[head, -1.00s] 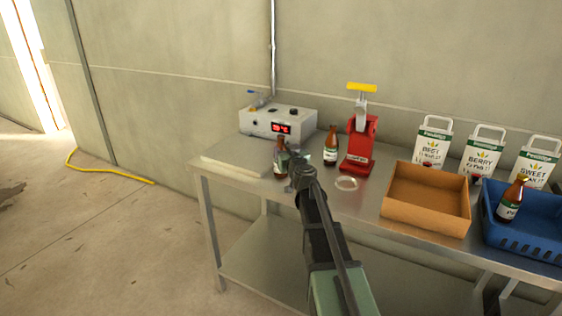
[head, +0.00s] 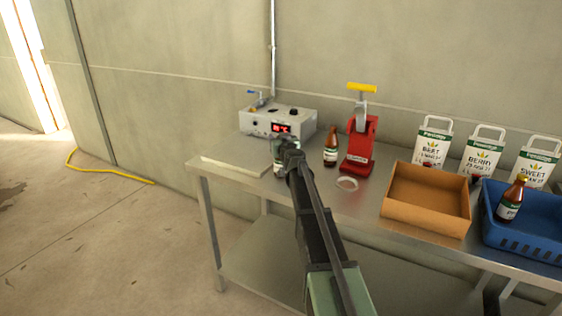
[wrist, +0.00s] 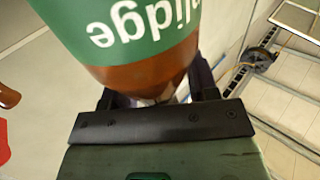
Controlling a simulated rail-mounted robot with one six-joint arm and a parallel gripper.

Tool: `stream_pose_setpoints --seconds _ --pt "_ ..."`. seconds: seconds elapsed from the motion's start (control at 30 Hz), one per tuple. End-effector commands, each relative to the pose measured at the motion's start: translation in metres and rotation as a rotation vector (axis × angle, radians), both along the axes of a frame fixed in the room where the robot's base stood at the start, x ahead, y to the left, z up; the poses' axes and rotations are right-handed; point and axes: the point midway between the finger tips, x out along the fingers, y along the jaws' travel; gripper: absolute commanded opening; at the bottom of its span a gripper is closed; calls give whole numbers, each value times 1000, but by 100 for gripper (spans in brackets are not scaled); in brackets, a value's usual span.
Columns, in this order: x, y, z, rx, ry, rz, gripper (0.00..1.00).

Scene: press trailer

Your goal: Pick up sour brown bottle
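A brown bottle (head: 278,170) with a green and white label stands at the left part of the steel table, mostly hidden behind my gripper (head: 286,146) in the head view. In the wrist view this bottle (wrist: 130,42) fills the upper middle, its label upside down. Its narrowing end lies between my two spread fingers (wrist: 160,92); no firm grip shows. A second brown bottle (head: 331,148) stands between the grey machine and the red press. A third brown bottle (head: 511,200) is in the blue basket. I cannot read a flavour on any bottle.
The grey box machine (head: 278,122) with a red display is behind the bottle. The red press (head: 360,145) and a pale ring (head: 347,183) are to the right. Farther right are a cardboard box (head: 427,217), a blue basket (head: 525,242) and white carriers (head: 432,143).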

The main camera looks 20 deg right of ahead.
Motion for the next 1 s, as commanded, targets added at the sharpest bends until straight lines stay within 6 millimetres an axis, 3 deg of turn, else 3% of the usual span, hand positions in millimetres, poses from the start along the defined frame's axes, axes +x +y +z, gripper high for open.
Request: stream_pose_setpoints --seconds 0.03,0.33,0.77,1.0 --pt "0 0 0 0 0 0 47" --pt "0 0 0 0 0 0 1" --pt "0 0 2 0 0 0 0" --pt "0 0 21 0 0 0 0"
